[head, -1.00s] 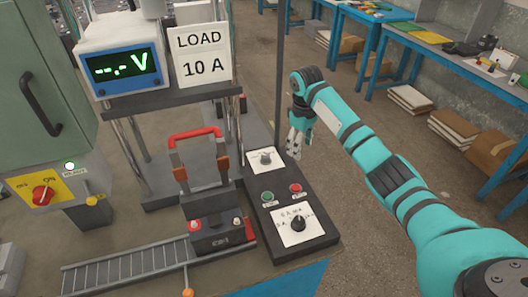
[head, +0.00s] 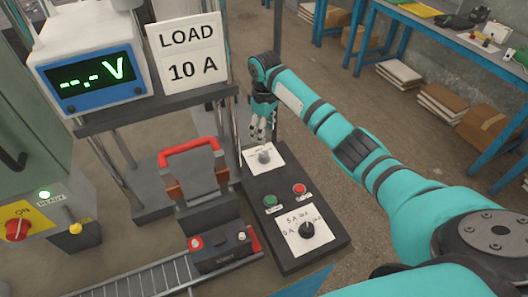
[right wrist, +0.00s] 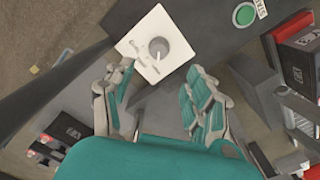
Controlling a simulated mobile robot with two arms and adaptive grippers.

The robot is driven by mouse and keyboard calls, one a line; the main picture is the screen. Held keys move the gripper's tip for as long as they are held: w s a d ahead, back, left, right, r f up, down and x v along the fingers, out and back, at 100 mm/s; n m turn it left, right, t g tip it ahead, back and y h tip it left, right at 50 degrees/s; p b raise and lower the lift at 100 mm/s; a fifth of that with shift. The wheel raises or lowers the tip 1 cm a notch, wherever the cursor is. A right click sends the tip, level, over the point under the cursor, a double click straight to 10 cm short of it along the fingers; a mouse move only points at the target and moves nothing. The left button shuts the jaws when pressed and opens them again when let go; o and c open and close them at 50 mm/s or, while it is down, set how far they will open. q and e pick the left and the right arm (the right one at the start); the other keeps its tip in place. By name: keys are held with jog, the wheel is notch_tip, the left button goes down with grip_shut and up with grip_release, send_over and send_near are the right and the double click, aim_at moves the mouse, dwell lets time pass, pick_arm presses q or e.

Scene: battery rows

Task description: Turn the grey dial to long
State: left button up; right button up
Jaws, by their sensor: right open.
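The grey dial (head: 265,156) sits on a white label plate at the far end of the dark control panel (head: 262,185). In the right wrist view the grey dial (right wrist: 158,48) is a round knob on its white plate, beyond the fingertips. The lettering on that plate is too small to read, so I cannot tell its setting. My right gripper (head: 262,136) hangs just behind the dial, apart from it. In the right wrist view its fingers (right wrist: 162,80) are spread and empty. My left gripper is not in view.
A black dial (head: 306,230), a green button (head: 270,199) and a red button (head: 299,189) share the panel. A red-handled battery carrier (head: 195,180) stands to the left. The meter (head: 90,70) and load sign (head: 188,55) stand behind it. Floor right of the panel is clear.

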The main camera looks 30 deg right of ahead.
aim_at(264, 154)
notch_tip(264, 154, down, 10)
jog(key=shift+w, duration=0.15)
jog(key=shift+f, duration=0.5)
grip_shut()
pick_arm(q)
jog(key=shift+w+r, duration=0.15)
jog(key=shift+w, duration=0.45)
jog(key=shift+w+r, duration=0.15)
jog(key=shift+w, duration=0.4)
